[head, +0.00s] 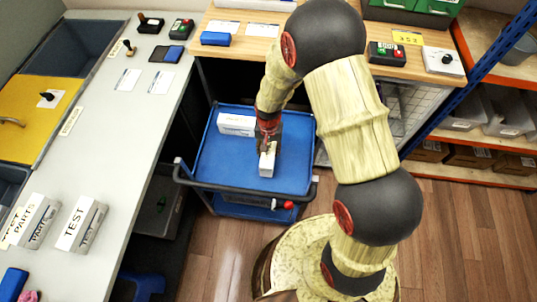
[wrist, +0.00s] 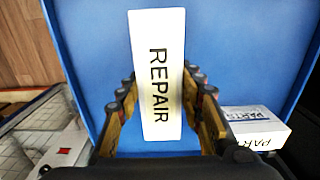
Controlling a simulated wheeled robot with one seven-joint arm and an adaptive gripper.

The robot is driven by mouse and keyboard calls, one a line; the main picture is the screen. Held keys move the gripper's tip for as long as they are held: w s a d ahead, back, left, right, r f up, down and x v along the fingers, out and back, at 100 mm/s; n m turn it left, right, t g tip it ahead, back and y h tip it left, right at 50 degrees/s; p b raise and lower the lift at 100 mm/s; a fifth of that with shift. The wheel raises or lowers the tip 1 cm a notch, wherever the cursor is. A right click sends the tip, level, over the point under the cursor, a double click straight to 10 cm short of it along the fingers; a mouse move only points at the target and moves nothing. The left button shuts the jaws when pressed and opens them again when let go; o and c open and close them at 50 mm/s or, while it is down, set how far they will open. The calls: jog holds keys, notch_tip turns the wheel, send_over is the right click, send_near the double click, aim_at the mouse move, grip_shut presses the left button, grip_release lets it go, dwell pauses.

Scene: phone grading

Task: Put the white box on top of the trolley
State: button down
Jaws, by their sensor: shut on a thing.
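The white box (wrist: 157,70) has the word REPAIR on it and sits between the fingers of my gripper (wrist: 160,95) in the wrist view. In the head view the white box (head: 268,160) is below my gripper (head: 268,145), over the blue top of the trolley (head: 210,165). My gripper is shut on the box. I cannot tell whether the box touches the tray surface. Another white box (head: 237,124), marked PARTS, lies on the trolley top to the left; it also shows at the lower right of the wrist view (wrist: 258,130).
The trolley has a dark handle (head: 240,189) at its front. A grey counter (head: 105,130) at left carries more white boxes, one marked TEST (head: 82,224). A wooden bench (head: 245,48) stands behind the trolley. The front and right of the trolley top look clear.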

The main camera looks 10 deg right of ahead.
jog(key=shift+f+b, duration=0.35)
jog(key=shift+f, duration=0.95)
jog(key=shift+f, duration=0.1)
jog(key=c, duration=1.2)
grip_release()
notch_tip(320, 180, up, 12)
jog(key=p, duration=0.4)
jog(key=s+d+r+n+t, duration=0.1)
jog(key=s+d+r, duration=0.1)
jog(key=r, duration=0.9)
jog(key=s+d+r+n+t, duration=0.1)
jog(key=s+r+t, duration=0.15)
jog(key=r, duration=0.85)
jog(key=s+d+r, duration=0.1)
jog(key=s+r, duration=0.3)
jog(key=s+d+r+n+t, duration=0.1)
jog(key=s+r, duration=0.3)
jog(key=s, duration=0.1)
jog(key=s+d+r+n+t, duration=0.1)
jog(key=s+r, duration=0.3)
jog(key=s, duration=0.1)
jog(key=shift+s+r, duration=0.15)
jog(key=shift+s, duration=0.1)
